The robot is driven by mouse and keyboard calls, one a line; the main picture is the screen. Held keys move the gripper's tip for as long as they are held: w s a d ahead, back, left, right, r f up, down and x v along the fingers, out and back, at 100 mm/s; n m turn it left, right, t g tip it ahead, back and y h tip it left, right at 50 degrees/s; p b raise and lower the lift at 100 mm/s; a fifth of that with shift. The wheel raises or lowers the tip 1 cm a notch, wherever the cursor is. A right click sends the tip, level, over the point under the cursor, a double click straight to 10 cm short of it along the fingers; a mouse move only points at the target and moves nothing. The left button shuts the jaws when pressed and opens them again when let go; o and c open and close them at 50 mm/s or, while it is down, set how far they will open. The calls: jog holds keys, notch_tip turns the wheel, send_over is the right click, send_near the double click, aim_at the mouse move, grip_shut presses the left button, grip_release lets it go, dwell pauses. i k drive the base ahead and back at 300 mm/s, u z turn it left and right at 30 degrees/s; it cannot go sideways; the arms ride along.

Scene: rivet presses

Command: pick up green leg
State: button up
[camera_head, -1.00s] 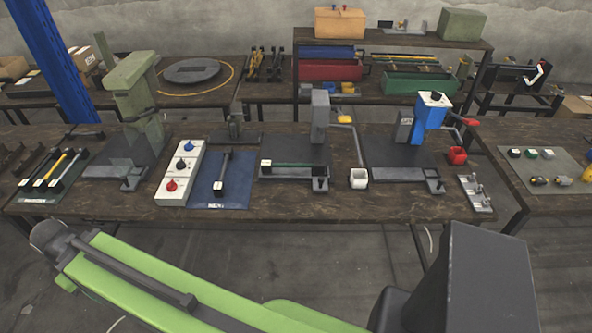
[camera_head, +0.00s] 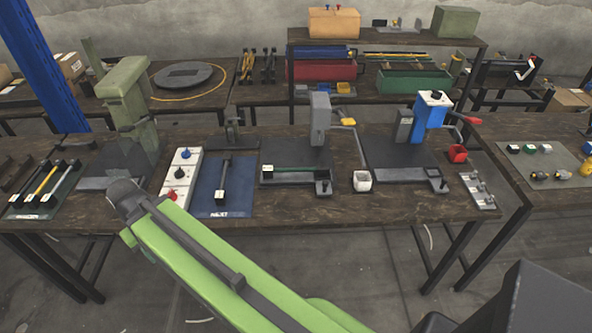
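The bench (camera_head: 330,217) also holds a green press (camera_head: 126,85), a blue press (camera_head: 430,118), a white control box (camera_head: 180,172), a blue mat (camera_head: 236,203) with a dark bar, and a white cup (camera_head: 362,181). A rack with yellow and black bars (camera_head: 42,190) is at left.

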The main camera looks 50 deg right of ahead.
aim_at(322, 169)
jog(key=i, duration=0.95)
